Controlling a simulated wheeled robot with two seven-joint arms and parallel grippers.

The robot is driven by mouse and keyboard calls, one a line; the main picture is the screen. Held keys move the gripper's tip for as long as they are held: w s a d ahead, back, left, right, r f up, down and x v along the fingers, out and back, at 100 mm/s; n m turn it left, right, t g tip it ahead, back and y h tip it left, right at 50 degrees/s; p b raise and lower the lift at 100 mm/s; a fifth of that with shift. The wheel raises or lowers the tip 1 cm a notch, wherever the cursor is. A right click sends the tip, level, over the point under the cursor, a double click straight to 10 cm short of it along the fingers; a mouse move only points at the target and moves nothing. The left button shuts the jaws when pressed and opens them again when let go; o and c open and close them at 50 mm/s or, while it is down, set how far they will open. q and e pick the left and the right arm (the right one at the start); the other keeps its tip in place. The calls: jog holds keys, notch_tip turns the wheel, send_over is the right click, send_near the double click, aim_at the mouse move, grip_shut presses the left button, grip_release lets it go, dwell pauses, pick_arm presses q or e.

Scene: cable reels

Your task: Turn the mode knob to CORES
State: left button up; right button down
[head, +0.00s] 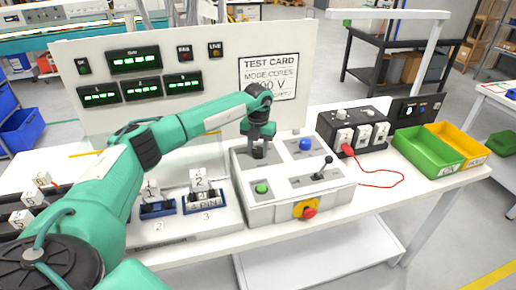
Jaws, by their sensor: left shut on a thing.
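My left gripper (258,148) points down at the back left panel of the white control box (275,211). It is shut on the mode knob, which its dark fingers almost wholly hide. The knob's pointer and the mode labels cannot be read. The test card (268,78) on the upright board reads MODE CORES, with a voltage line partly covered by my left arm. My right gripper is not in view.
A socket box (352,130) with a red cable stands right, beside green (428,151) and yellow (459,143) bins. Numbered reels stand left.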

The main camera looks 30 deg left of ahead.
aim_at(258, 149)
pick_arm(q)
jog(key=shift+r+n, duration=0.1)
jog(key=shift+n, duration=0.5)
jog(key=o, duration=1)
notch_tip(258, 149, up, 14)
jog(key=b, duration=0.3)
jog(key=shift+f, duration=0.2)
